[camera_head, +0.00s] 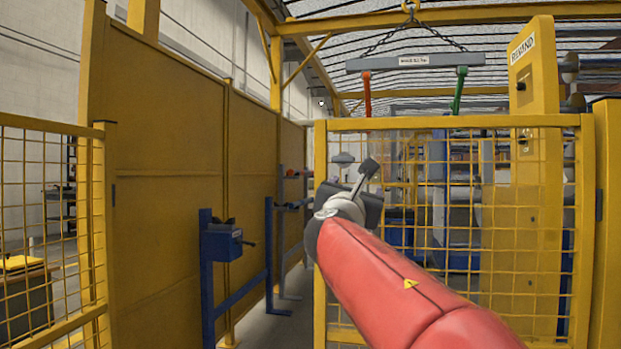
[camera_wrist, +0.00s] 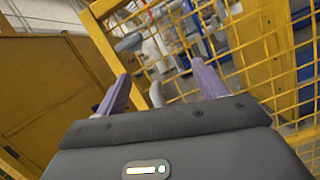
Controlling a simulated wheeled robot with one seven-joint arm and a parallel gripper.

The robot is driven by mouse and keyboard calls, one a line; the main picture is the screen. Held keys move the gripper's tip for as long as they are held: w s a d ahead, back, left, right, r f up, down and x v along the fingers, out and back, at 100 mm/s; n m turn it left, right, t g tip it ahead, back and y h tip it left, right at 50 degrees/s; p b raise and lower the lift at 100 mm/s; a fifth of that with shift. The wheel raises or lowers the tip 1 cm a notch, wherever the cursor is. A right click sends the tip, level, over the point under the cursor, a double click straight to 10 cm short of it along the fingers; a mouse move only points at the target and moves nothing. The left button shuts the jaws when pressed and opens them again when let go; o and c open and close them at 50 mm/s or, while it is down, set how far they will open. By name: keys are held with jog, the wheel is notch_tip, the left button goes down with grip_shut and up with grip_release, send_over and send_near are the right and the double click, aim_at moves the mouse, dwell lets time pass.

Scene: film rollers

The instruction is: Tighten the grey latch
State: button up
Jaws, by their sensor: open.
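A small grey rounded piece (camera_head: 343,158), which looks like the grey latch, shows against the yellow mesh panel just beyond my gripper. A similar grey piece (camera_wrist: 128,43) shows in the wrist view, above and between the fingers, by the yellow frame. My gripper (camera_wrist: 158,76) is open, with two purple-grey fingers apart. A pale grey rounded part (camera_wrist: 156,94) shows between them; I cannot tell what it belongs to. In the head view my gripper (camera_head: 369,172) is in front of the mesh, just right of and below the grey piece. No contact is visible.
A yellow mesh panel (camera_head: 470,122) stands ahead. Yellow solid panels (camera_head: 165,170) line the left. Blue stands (camera_head: 207,270) with small mechanisms stand between. A grey bar (camera_head: 415,62) hangs overhead with a red handle (camera_head: 367,92) and a green handle (camera_head: 459,90).

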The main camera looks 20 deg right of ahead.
aim_at(342, 161)
jog(key=w+r+n, duration=0.1)
jog(key=w, duration=0.1)
jog(key=w+r+n+t+p, duration=0.1)
jog(key=w+r, duration=0.1)
jog(key=w, duration=0.1)
jog(key=w+r+n+t+p, duration=0.1)
jog(key=w+r, duration=0.1)
jog(key=w, duration=0.1)
jog(key=shift+d+r+n, duration=0.25)
jog(key=shift+d+n, duration=0.15)
jog(key=shift+w+d+r, duration=0.15)
jog(key=shift+w+d, duration=0.15)
jog(key=shift+w, duration=0.2)
jog(key=shift+y, duration=0.3)
jog(key=c, duration=1)
